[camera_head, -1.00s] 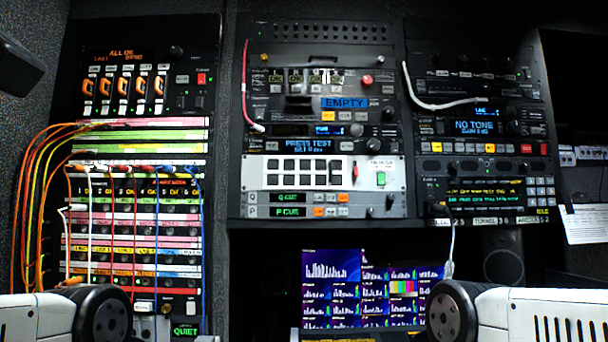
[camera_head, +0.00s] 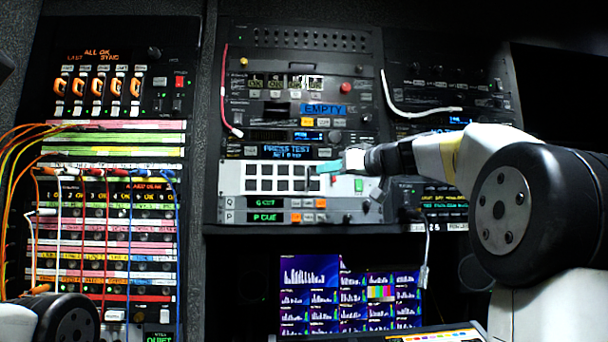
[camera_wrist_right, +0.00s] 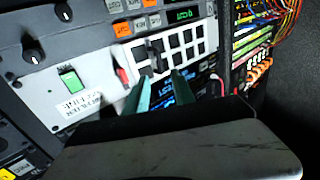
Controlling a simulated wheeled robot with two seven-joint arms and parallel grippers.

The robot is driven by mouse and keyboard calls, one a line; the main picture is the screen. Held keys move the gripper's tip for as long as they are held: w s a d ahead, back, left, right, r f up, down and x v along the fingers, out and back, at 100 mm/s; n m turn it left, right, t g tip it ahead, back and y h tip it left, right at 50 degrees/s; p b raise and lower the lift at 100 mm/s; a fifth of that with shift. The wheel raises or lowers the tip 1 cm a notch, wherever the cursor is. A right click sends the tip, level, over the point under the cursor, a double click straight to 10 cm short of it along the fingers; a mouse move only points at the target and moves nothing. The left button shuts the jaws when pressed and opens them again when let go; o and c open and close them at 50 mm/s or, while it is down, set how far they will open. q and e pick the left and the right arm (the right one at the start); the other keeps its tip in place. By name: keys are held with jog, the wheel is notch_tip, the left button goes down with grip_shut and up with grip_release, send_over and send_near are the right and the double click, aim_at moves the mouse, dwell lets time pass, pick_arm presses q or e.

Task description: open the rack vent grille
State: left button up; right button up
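The likely vent grille is a white panel (camera_head: 262,187) with two rows of black square openings, in the middle rack of the head view. It also shows, turned around, in the right wrist view (camera_wrist_right: 207,27). A small dark upright tab (camera_wrist_right: 155,52) stands in front of its openings near one end. My right gripper (camera_head: 318,169) reaches in from the right to the panel's right part. In the wrist view its two teal fingers (camera_wrist_right: 160,80) are apart, with nothing between them, pointing toward the tab. Contact cannot be told. My left gripper is out of view.
A red part (camera_wrist_right: 123,75) and a green switch (camera_wrist_right: 72,79) are beside the openings. Button rows (camera_head: 265,216) lie just below the panel. Cables hang from the left patch bay (camera_head: 100,225). A white cable (camera_head: 425,255) hangs at right. Monitors (camera_head: 310,285) stand below.

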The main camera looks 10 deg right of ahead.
aim_at(313, 172)
jog(key=x, duration=0.7)
jog(key=shift+w+a, duration=0.15)
grip_shut()
dwell(1.2)
